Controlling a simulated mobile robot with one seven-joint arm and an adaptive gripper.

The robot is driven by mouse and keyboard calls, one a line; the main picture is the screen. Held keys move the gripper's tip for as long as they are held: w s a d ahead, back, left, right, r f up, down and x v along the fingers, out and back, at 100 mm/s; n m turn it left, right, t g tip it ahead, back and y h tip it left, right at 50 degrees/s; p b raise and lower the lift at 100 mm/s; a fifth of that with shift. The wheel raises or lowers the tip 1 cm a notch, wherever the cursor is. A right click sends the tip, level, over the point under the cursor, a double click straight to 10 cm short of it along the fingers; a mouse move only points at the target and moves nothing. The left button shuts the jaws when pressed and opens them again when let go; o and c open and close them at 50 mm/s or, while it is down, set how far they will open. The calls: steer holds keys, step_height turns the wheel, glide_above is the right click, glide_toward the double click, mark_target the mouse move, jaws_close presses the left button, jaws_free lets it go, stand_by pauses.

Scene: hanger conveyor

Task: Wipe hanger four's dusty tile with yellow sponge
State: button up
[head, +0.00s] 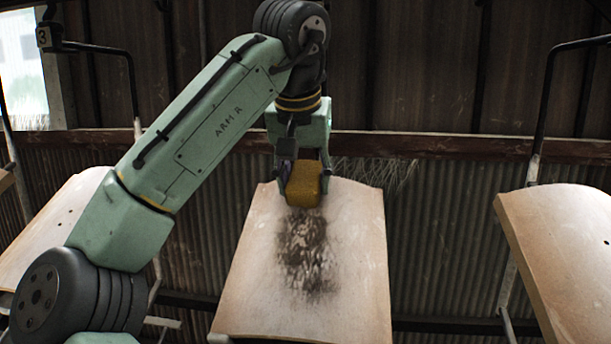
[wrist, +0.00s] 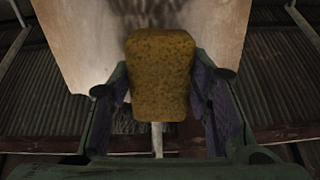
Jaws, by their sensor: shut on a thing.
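The yellow sponge (head: 304,184) is held between the fingers of my gripper (head: 303,172), over the upper part of the middle tile (head: 355,240). In the wrist view the sponge (wrist: 160,75) sits between both fingers of my gripper (wrist: 163,95), with the tile (wrist: 80,45) behind it. A dark, patchy dust stain (head: 308,250) runs down the middle of the tile, just below the sponge. I cannot tell whether the sponge touches the tile. The middle tile's hanger number is not visible, as my arm covers the area above it.
A hanger marked 3 (head: 43,37) hangs at the left, with a tile (head: 60,225) partly behind my arm. Another tile (head: 565,250) hangs at the right on a dark metal hanger (head: 541,115). A corrugated wall (head: 445,230) stands behind.

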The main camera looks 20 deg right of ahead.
steer(key=shift+s+a+f+b, duration=0.2)
steer(key=shift+s+a+f, duration=0.1)
steer(key=shift+s, duration=0.2)
steer(key=shift+s+a+f+b, duration=0.15)
steer(key=shift+s+f, duration=0.1)
steer(key=shift+s, duration=0.25)
